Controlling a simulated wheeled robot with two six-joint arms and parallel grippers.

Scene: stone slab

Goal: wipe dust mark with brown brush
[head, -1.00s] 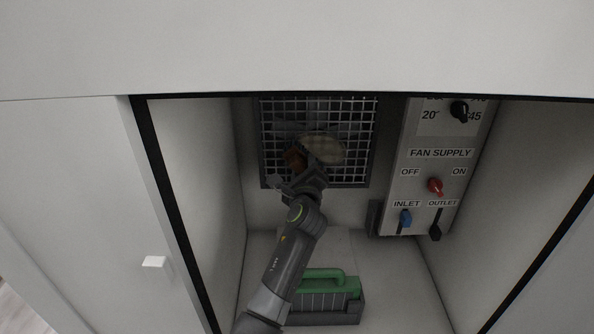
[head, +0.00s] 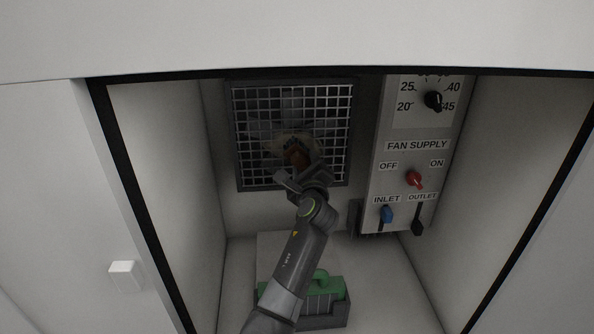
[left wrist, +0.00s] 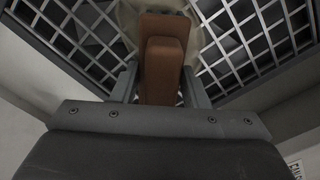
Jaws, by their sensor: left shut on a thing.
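A brown brush (head: 297,153) is in my left gripper (head: 306,174), which is shut on it in front of the grille. In the left wrist view the brush's brown block (left wrist: 163,55) stands between the fingers (left wrist: 160,85). A pale, roundish dust mark (head: 277,145) shows on the grille (head: 242,120), partly hidden behind the brush. Something pale also shows behind the brush in the left wrist view. The brush overlaps the mark in the head view; I cannot tell whether its bristles touch the grille. My right gripper is out of view.
A control panel (head: 405,120) with a dial, red switch (head: 414,180), blue inlet lever (head: 386,215) and black outlet lever (head: 417,222) stands right of the grille. A green-handled thing (head: 322,282) in a grey holder sits below on the cabinet floor. Side walls box in the space.

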